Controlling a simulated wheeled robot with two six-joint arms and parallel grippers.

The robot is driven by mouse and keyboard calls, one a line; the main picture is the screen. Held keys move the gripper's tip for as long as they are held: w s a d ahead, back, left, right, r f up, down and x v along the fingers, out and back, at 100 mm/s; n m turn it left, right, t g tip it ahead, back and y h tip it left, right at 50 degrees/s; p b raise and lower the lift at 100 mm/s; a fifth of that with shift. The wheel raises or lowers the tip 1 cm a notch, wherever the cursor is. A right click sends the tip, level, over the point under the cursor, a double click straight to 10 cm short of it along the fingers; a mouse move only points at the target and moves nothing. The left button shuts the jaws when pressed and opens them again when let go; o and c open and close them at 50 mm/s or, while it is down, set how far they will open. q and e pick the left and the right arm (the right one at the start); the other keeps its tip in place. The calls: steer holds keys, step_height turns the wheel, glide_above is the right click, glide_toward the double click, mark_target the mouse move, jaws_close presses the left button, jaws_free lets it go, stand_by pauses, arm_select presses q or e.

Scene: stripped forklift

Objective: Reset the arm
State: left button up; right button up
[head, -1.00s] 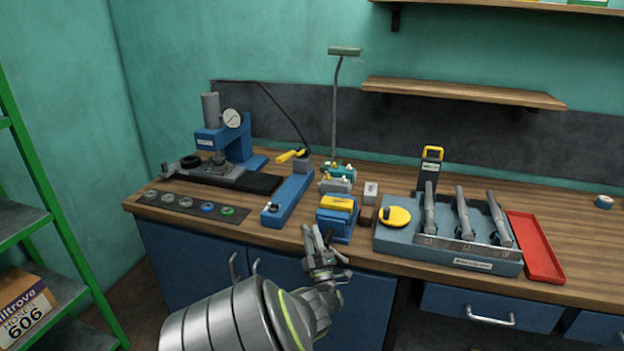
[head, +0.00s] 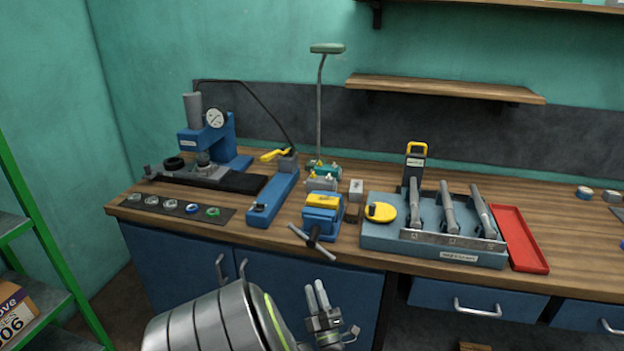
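My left arm comes in from the bottom of the head view. My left gripper (head: 315,287) is in front of the bench, over the blue cabinet doors, below the worktop edge in the picture. Its two pale fingers point up and sit close together with nothing visible held in them. Whether they touch is too small to tell. The blue and yellow vise (head: 323,214) stands at the bench's front edge above the gripper in the picture. Its dark crossbar handle (head: 312,240) sticks out in front, clear of the gripper. My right gripper is not in view.
On the wooden bench (head: 560,233) stand a blue press (head: 224,142), a blue fixture with a yellow lever (head: 275,196), a grey-blue rack (head: 385,235) with three grey tools, and a red tray (head: 520,238). A green shelf frame (head: 50,245) stands at left.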

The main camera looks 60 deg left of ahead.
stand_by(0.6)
arm_select(q)
steer(key=s+d+f+n+g+h, duration=0.35)
steer(key=s+f+n+h, duration=0.45)
steer(key=f, duration=0.6)
steer(key=s+d+f+n+g+h, duration=0.2)
steer(key=s+d+f+n+h, duration=0.35)
steer(key=s+f+n, duration=0.65)
steer(key=s+d+f+n+t+h, duration=0.2)
steer(key=d+f+n+h, duration=0.3)
steer(key=d+n, duration=0.5)
steer(key=s+d+f+n+t+h+b, duration=0.1)
steer(key=s+d+f+n+h, duration=0.3)
steer(key=d+n, duration=0.6)
steer(key=shift+s+d+f+n+t+h, duration=0.15)
steer(key=shift+s+f+n+t+h, duration=0.15)
steer(key=shift+f+n, duration=0.8)
steer(key=shift+s+r, duration=0.1)
steer(key=shift+r, duration=0.05)
